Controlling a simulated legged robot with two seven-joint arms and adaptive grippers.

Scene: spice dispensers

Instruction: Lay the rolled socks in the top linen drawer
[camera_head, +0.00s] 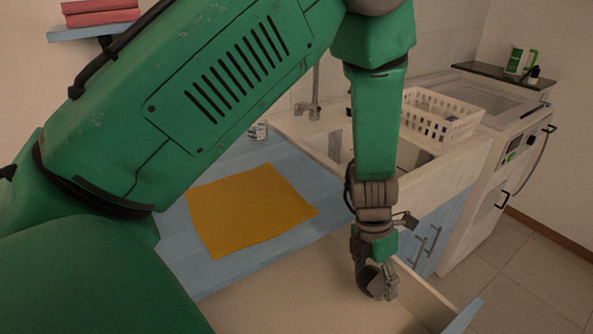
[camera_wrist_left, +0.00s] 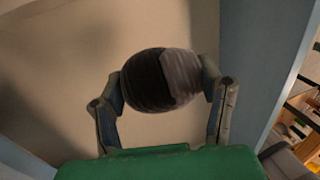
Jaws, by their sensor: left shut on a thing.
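The rolled socks (camera_wrist_left: 160,80) are a dark and grey ribbed bundle between the two fingers of my left gripper (camera_wrist_left: 163,92) in the left wrist view. The left gripper is shut on them. In the head view my left gripper (camera_head: 377,281) points down over the open drawer (camera_head: 300,290), and the socks show only as a small dark and grey patch at its tips. The drawer has a pale, bare floor where it shows. I cannot tell whether the socks touch the floor. My right gripper is not in view.
A yellow cloth (camera_head: 248,212) lies on the blue countertop (camera_head: 185,255) behind the drawer. A sink (camera_head: 330,150) with a tap and a white basket (camera_head: 437,120) is further back. A white appliance (camera_head: 510,155) stands at the right. The tiled floor there is clear.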

